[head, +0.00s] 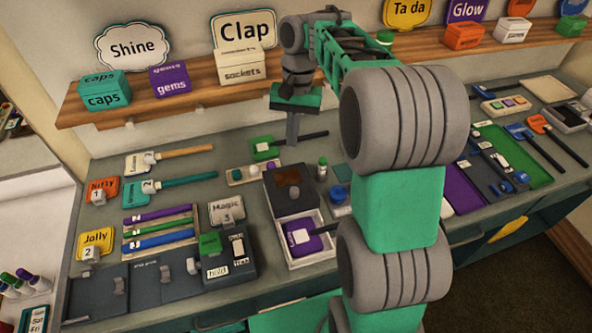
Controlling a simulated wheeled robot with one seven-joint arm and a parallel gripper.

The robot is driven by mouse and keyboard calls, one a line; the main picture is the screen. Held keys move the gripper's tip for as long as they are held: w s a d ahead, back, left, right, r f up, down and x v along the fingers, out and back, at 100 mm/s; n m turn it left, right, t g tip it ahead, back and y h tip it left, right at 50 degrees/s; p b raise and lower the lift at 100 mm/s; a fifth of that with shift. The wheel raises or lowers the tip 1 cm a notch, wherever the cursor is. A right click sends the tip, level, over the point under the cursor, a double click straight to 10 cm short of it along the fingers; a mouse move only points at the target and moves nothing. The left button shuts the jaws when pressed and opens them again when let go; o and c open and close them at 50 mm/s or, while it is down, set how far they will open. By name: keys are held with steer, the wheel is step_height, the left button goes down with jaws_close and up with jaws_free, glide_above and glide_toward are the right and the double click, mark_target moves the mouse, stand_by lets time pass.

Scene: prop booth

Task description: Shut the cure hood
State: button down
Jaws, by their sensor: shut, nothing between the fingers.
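What looks like the cure hood is a white box (317,255) on the counter with a dark lid (277,205) that has a brown window and a small grey knob. The lid stands raised at the back of the box, so the box is open. A purple piece (302,240) with a white label lies inside. My gripper (292,141) hangs above and behind the raised lid, pointing down. Its fingers are shut with nothing held, and it appears apart from the lid. My arm hides the counter to the right of the box.
A small block holder (239,179) and a green paddle (264,150) lie behind the lid. A dark device (240,262) stands left of the box. A green-capped bottle (322,170) and blue jar (338,193) stand to its right. A wooden shelf (190,98) runs above.

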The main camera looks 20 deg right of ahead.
steer(key=w+d+f+m+g, duration=0.1)
steer(key=w+d+f, duration=0.2)
steer(key=b, duration=0.7)
glide_above(296, 177)
steer(key=w+d, duration=0.1)
step_height(296, 177, down, 7)
steer(key=shift+w+d+f, duration=0.1)
steer(key=shift+f, duration=0.1)
steer(key=shift+b+x, duration=0.3)
steer(key=shift+x, duration=0.5)
steer(key=shift+s+a, duration=0.3)
steer(key=shift+s, duration=0.35)
steer(key=shift+s+a, duration=0.3)
steer(key=shift+s, duration=0.3)
steer(key=shift+s+a, duration=0.3)
steer(key=shift+s, duration=0.35)
